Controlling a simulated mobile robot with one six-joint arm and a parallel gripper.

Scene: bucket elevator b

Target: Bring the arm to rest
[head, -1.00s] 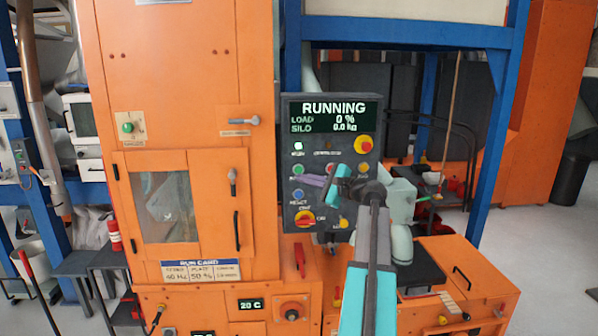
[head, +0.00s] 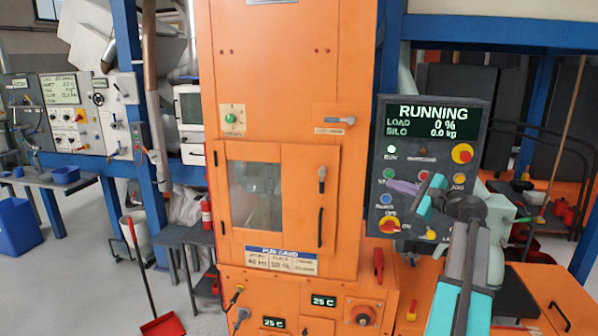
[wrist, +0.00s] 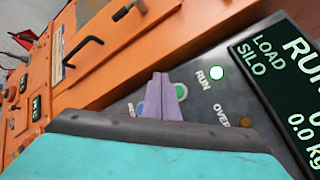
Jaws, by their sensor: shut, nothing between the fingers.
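My gripper (head: 402,187) is shut and empty, its purple fingers in front of the dark control panel (head: 376,165). The fingers hide part of the panel's middle row of buttons. I cannot tell whether they touch the panel. In the wrist view the shut fingers (wrist: 166,98) point at the panel (wrist: 190,75), beside a green button and below the lit RUN lamp (wrist: 217,73). The panel display (head: 434,120) reads RUNNING, LOAD 0 %, SILO 0.0 kg. My turquoise arm comes up from the lower right of the head view.
The orange machine cabinet (head: 283,75) with a windowed door (head: 258,200) stands left of the panel. A blue frame (head: 480,30) is behind it. A black side table (head: 186,236), a red dustpan (head: 163,326) and a blue bin (head: 18,226) stand left. Floor there is partly clear.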

